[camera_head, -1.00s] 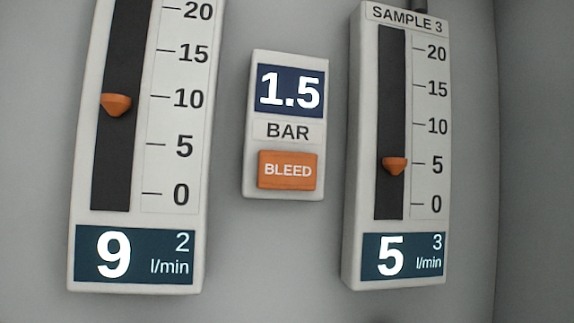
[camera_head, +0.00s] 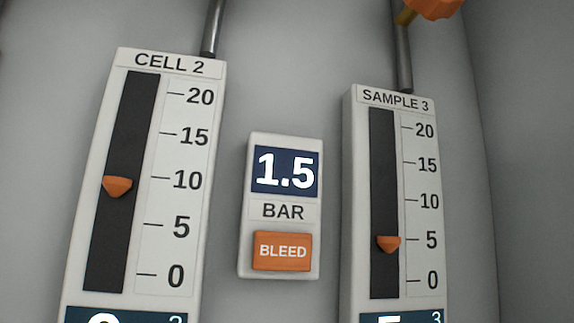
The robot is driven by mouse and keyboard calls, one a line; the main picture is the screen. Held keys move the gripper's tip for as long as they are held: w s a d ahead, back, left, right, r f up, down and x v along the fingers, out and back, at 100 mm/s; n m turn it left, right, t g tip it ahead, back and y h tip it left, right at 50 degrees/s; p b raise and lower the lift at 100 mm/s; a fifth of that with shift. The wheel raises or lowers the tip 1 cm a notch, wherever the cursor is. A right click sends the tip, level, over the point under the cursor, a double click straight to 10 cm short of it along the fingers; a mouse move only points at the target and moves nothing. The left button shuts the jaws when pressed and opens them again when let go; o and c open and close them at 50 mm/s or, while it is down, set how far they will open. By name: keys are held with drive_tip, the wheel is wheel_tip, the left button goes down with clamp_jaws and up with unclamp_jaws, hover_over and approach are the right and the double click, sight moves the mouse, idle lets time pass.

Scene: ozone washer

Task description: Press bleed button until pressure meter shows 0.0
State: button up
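The pressure meter (camera_head: 286,171) is a small dark blue display on a white box in the middle of the view. It reads 1.5, with the label BAR (camera_head: 283,211) under it. The orange bleed button (camera_head: 283,251), marked BLEED, sits at the bottom of the same box. Nothing covers the button or the display. My gripper is not in view.
A CELL 2 flow meter (camera_head: 179,256) stands left of the box, its orange marker a little under 10. A SAMPLE 3 flow meter (camera_head: 428,262) stands right, its marker near 5. Grey pipes rise from both. An orange knob (camera_head: 432,8) is at the top right.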

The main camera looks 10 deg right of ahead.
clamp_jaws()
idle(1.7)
